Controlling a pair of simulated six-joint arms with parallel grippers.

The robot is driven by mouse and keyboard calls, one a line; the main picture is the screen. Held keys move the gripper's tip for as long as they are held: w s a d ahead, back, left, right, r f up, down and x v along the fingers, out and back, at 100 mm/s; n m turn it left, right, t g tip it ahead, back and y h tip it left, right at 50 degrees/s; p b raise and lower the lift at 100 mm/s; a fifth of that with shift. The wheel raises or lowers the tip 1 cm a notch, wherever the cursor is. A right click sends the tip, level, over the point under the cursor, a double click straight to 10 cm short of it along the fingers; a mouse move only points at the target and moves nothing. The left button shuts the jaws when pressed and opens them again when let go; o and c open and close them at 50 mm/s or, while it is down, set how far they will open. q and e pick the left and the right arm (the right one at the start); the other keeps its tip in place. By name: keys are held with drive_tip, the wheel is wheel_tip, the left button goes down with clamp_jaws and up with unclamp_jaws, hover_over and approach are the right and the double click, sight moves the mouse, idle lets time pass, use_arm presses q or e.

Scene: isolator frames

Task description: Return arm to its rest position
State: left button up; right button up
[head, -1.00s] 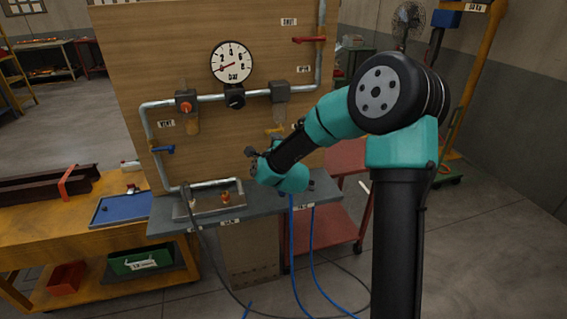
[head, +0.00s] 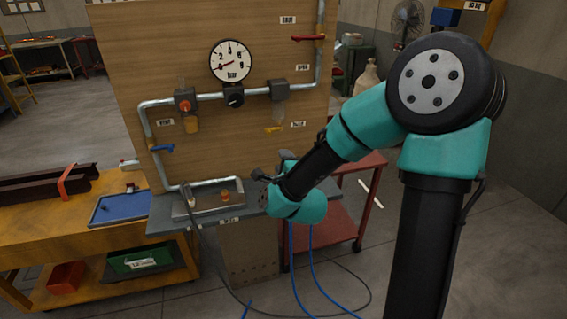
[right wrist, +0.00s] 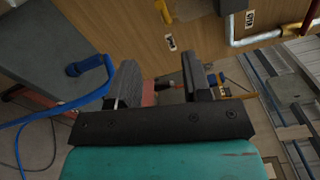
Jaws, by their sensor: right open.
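My right arm, teal and black, comes in from the right in the head view and bends down towards the board's shelf. Its right gripper (right wrist: 160,80) is open in the right wrist view, its two dark fingers apart with nothing seen held between them. In the head view the wrist hangs at the right end of the grey shelf (head: 240,221), in front of the board, and partly hides the gripper. My left gripper is not in view.
A wooden board (head: 200,60) carries grey pipes, a gauge (head: 231,61), a red lever (head: 308,38) and a blue lever (head: 161,148). A red cart (head: 345,212) stands behind my arm. Blue hoses (head: 312,260) hang below. A yellow bench (head: 60,230) is at left. Floor at right is clear.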

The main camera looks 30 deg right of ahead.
drive_tip(key=shift+f, duration=0.1)
drive_tip(key=s+a+f+n+g+y, duration=0.1)
drive_tip(key=a+f+n+g+y, duration=0.2)
drive_tip(key=f, duration=0.5)
drive_tip(key=a+f+n+g+y, duration=0.1)
drive_tip(key=a+f+n+g, duration=0.1)
drive_tip(key=f+n, duration=0.35)
drive_tip(key=s+a+f+n+g+y, duration=0.1)
drive_tip(key=a+f+n+g+y, duration=0.15)
drive_tip(key=f, duration=0.65)
drive_tip(key=s+a+f+n+g+y, duration=0.1)
drive_tip(key=s+a+f+n+g, duration=0.3)
drive_tip(key=s+f, duration=0.3)
drive_tip(key=s+a+f+n+g+y, duration=0.2)
drive_tip(key=s+a+f+n+g, duration=0.2)
drive_tip(key=s+f+n, duration=0.3)
wheel_tip(320, 180, down, 4)
drive_tip(key=shift+s+f+g, duration=0.25)
drive_tip(key=shift+s+g, duration=0.2)
drive_tip(key=shift+s, duration=0.3)
drive_tip(key=shift+d, duration=0.1)
